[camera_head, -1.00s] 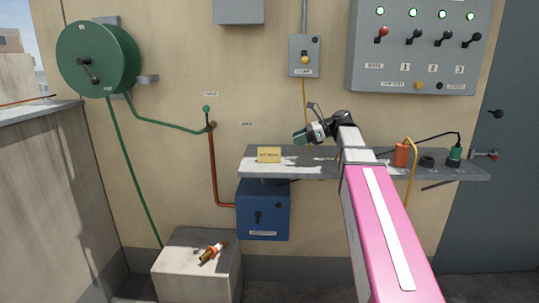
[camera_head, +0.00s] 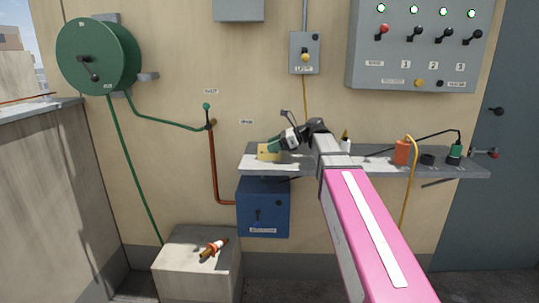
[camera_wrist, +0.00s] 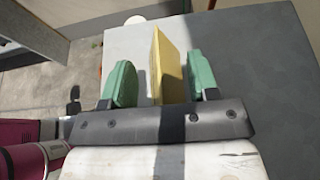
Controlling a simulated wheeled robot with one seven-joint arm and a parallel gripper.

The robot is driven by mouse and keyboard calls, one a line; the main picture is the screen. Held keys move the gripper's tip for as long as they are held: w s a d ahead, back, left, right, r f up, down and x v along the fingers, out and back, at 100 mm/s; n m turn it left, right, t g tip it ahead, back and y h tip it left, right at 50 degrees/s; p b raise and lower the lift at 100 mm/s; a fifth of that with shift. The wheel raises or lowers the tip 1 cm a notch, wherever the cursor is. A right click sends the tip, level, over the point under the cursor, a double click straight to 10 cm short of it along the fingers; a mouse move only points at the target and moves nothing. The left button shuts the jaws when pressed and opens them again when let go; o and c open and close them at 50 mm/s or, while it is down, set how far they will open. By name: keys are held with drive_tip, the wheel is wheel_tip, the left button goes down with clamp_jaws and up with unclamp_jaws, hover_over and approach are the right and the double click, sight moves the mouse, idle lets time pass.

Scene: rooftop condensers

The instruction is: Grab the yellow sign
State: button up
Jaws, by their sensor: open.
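The yellow sign (camera_head: 265,153) stands upright on the left part of the grey shelf (camera_head: 370,168). In the head view my gripper (camera_head: 272,146) is at the sign and covers part of it. In the wrist view the yellow sign (camera_wrist: 168,66) is seen edge-on between the two green fingers of my gripper (camera_wrist: 162,84). The fingers are open, with a gap on each side of the sign. The gap to the right finger looks narrower. The sign's lettering is hidden or too small to read now.
An orange bottle-like object (camera_head: 402,152), a small black item (camera_head: 427,160) and a green-and-black item (camera_head: 455,152) stand on the shelf's right part. A blue box (camera_head: 263,208) hangs below. A concrete block (camera_head: 190,275) with an orange-and-brass fitting stands lower left.

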drive_tip(key=shift+c, duration=0.4)
drive_tip(key=c, duration=0.9)
drive_tip(key=shift+r, duration=0.1)
